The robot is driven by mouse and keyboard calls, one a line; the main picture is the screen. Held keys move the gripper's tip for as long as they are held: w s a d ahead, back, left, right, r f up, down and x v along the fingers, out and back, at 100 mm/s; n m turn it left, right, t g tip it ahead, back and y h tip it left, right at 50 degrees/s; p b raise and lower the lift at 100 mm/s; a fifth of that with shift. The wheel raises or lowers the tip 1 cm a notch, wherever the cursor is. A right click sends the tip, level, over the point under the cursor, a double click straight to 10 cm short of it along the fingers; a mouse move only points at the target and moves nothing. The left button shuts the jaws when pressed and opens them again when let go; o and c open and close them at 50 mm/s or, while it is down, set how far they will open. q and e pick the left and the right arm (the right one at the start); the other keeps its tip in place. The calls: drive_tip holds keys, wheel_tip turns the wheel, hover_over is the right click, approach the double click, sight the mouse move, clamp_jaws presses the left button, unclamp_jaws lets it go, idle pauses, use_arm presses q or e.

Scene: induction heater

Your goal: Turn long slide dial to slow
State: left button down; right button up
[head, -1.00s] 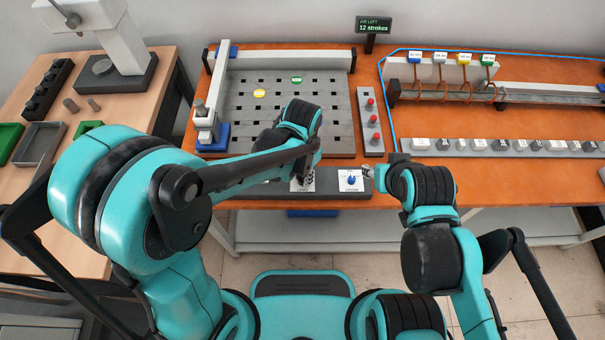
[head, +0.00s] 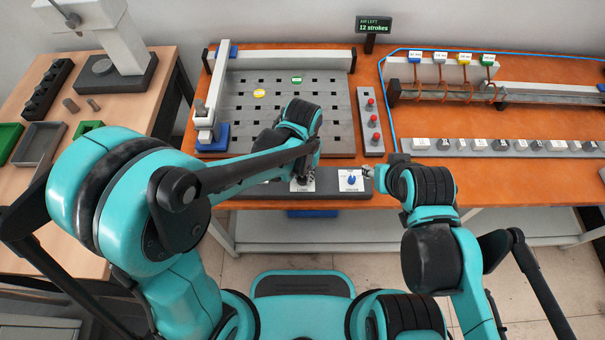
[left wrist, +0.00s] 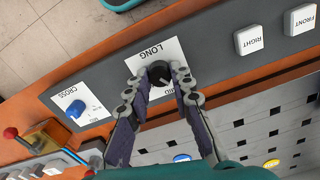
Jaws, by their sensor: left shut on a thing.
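The long slide dial (left wrist: 159,74) is a black round knob on a white card marked LONG, with part of the word MID showing beside it. My left gripper (left wrist: 160,82) has its two fingers on either side of this knob and is shut on it. In the head view, my left gripper (head: 303,180) reaches down over the same card, and its wrist hides most of the dial. The word slow cannot be read. My right gripper (head: 369,171) is beside the CROSS card; it is too small to tell whether it is open.
A blue CROSS dial (left wrist: 77,109) sits on the same grey panel (left wrist: 205,45), near the long dial. White FRONT (left wrist: 301,19) and RIGHT (left wrist: 249,39) buttons are on the other side. A slotted grey plate (head: 330,115) lies behind, with red-topped pegs (head: 371,104) beside it.

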sight(302, 178)
use_arm(q)
drive_tip(key=n, duration=0.5)
drive_tip(key=shift+n, duration=0.3)
idle(0.4)
drive_tip(key=c, duration=1.3)
unclamp_jaws()
wheel_tip(302, 178, up, 12)
drive_tip(key=shift+f, duration=0.1)
drive_tip(key=shift+a, duration=0.1)
